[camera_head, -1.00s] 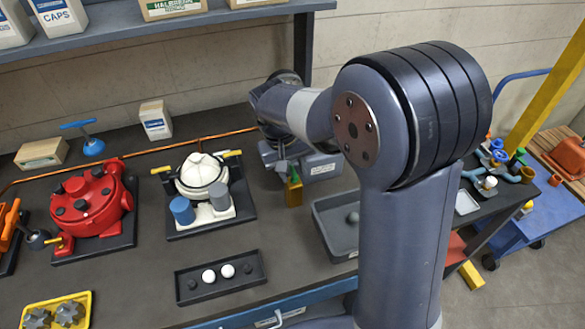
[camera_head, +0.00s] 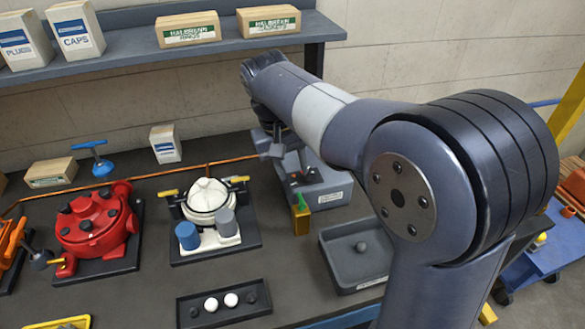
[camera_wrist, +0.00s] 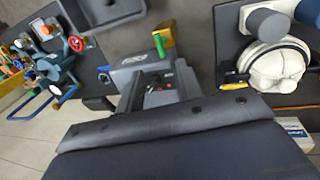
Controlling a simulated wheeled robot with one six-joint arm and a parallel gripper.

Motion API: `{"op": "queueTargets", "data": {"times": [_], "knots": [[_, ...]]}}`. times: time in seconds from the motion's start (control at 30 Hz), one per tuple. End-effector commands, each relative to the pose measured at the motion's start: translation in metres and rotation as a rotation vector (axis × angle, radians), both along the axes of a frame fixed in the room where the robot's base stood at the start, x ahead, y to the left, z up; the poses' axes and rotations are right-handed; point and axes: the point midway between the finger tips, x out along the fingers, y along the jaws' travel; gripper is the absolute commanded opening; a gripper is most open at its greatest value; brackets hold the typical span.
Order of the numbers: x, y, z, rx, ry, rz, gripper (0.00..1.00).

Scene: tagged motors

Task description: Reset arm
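My arm shows in the head view, with its large round joint at the right and its forearm reaching up and left over the bench. Nothing held can be made out.
A red pump housing (camera_head: 92,228) and a white-domed unit (camera_head: 208,200) stand on dark plates. A dark tray (camera_head: 222,303) holds white and dark balls. A grey tray (camera_head: 358,252) sits right. A shelf (camera_head: 130,53) with boxes runs behind. Bare bench lies between the plates and trays.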

Motion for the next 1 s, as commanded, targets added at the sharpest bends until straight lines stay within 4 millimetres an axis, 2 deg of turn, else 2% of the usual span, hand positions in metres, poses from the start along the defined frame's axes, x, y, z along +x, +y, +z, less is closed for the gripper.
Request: {"op": "queueTargets", "data": {"times": [0.27,0.37,0.8,0.9,1.0], "knots": [[0.000,-0.002,-0.008,-0.001,0.002,0.000,0.35],[0.001,-0.004,-0.020,-0.002,0.003,-0.001,0.35],[0.005,-0.019,-0.097,-0.001,0.003,-0.001,0.35],[0.006,-0.021,-0.108,0.000,0.001,0.000,0.35],[0.006,-0.020,-0.106,0.001,-0.001,-0.031,0.35]]}}
